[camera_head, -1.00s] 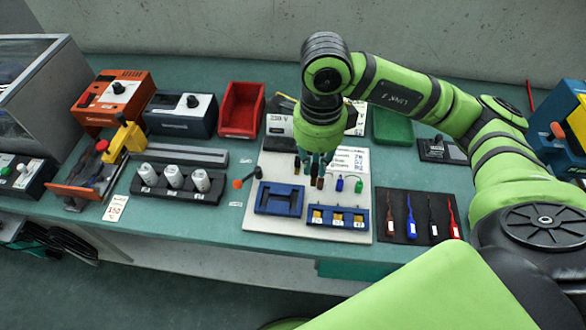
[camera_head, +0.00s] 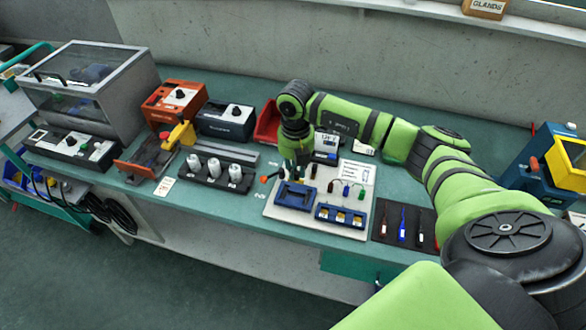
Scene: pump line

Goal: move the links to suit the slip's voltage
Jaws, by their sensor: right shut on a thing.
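My right gripper (camera_head: 299,165) points down over the back left of the pale board (camera_head: 277,211), behind the blue open frame (camera_head: 295,196). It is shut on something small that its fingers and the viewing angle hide. A blue terminal block (camera_head: 341,215) with brass-coloured pieces sits at the board's front right. Brown, blue and green lead ends (camera_head: 346,188) stand behind it. A white printed card (camera_head: 357,173) lies at the back right. A white-faced unit (camera_head: 327,146) stands behind the gripper; its print is too small to read surely. My left gripper is out of view.
A black mat with screwdriver-like tools (camera_head: 402,225) lies right of the board. A black rack of white cylinders (camera_head: 213,175) and a red bin (camera_head: 267,122) stand left. Orange (camera_head: 173,102) and dark (camera_head: 225,121) boxes stand behind. My right arm crosses the back of the bench.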

